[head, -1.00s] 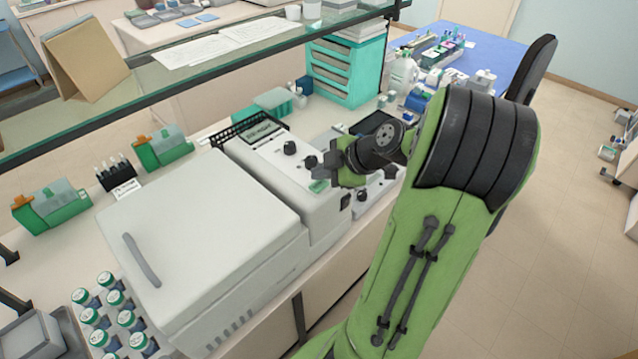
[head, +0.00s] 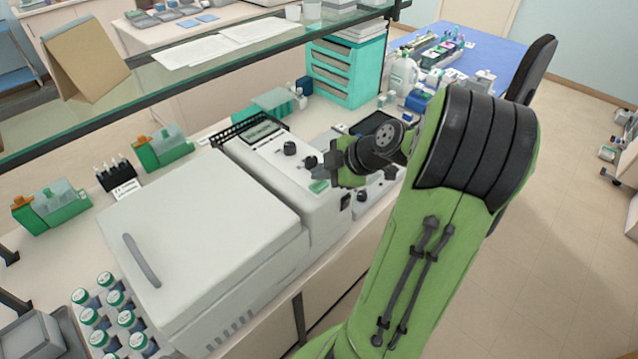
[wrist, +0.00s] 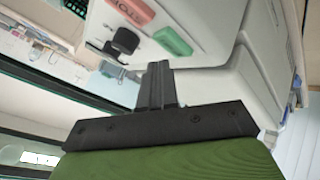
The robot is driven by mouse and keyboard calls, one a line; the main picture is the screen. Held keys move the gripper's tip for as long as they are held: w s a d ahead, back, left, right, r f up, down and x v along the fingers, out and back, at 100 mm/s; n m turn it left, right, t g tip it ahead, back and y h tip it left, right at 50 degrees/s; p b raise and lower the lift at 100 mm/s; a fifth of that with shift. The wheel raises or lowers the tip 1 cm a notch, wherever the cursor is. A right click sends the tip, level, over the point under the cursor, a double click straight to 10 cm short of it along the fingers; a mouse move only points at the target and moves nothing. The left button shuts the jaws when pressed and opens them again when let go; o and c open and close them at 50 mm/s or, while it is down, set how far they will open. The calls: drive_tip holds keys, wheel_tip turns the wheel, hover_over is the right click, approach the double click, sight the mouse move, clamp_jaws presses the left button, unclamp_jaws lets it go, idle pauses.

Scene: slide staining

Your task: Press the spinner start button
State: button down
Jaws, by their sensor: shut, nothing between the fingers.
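The spinner (head: 205,235) is a pale grey machine with a closed lid and a raised control panel at its right end. Its green button (head: 318,186) shows on the panel, just left of and below my gripper (head: 334,168). The wrist view shows the green button (wrist: 172,41) beside a red button (wrist: 130,10) with partly readable lettering and a black knob (wrist: 122,43). My gripper (wrist: 160,66) is shut and empty, its fingertips close to the green button in the picture. I cannot tell whether they touch the panel.
Capped jars (head: 110,315) stand at the spinner's front left. Green boxes (head: 162,148) and a black rack (head: 117,174) stand behind it. A glass shelf (head: 190,78) runs above the bench. A teal drawer unit (head: 345,70) and bottles stand beyond the panel.

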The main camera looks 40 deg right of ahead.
drive_tip(key=shift+f, duration=0.1)
idle(0.3)
drive_tip(key=shift+f+b, duration=0.35)
drive_tip(key=shift+b, duration=0.35)
